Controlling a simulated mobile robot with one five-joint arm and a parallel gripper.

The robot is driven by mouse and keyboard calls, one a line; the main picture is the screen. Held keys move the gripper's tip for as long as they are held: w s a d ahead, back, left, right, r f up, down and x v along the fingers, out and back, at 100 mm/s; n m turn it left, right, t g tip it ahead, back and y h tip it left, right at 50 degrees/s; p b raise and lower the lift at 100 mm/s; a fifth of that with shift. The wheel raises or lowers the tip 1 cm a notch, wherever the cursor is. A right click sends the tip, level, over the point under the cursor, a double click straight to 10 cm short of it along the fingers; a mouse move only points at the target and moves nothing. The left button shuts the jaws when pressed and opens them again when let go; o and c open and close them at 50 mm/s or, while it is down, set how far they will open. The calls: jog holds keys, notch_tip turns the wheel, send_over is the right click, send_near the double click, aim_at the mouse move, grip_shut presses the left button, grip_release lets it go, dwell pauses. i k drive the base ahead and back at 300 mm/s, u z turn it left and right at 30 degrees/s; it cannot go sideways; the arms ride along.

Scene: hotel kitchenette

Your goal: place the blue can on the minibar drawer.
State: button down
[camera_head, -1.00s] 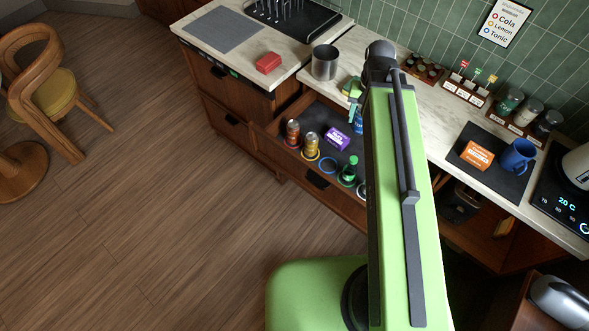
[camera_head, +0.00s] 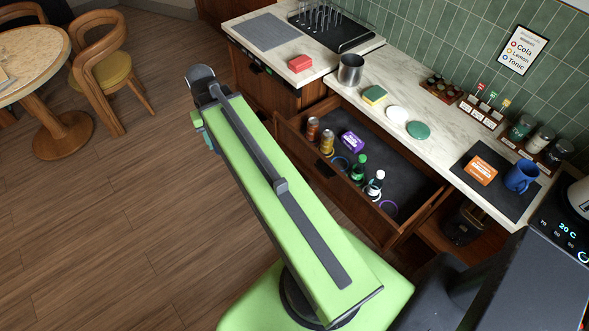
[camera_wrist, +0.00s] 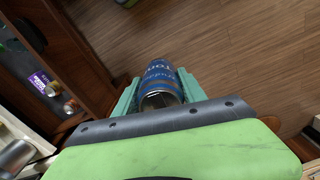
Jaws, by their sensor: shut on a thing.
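My gripper (camera_wrist: 158,92) is shut on the blue can (camera_wrist: 160,76) in the wrist view, with a finger on each side and the wood floor beyond. In the head view my gripper (camera_head: 205,137) is out over the floor, left of the drawer; the can is hidden there. The open minibar drawer (camera_head: 402,168) has a dark lining. At its left end stand a red-orange can (camera_head: 313,130) and a yellow can (camera_head: 327,141). A purple box (camera_head: 352,142), a green bottle (camera_head: 359,167) and a dark white-labelled bottle (camera_head: 375,184) are also inside. A blue ring (camera_head: 341,163) there looks empty.
A chair (camera_head: 103,66) and round table (camera_head: 35,55) stand left. The drawer's right part is largely clear.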

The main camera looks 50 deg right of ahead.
aim_at(341, 163)
jog(key=u, duration=0.35)
jog(key=i, duration=1.5)
jog(key=z, duration=1.75)
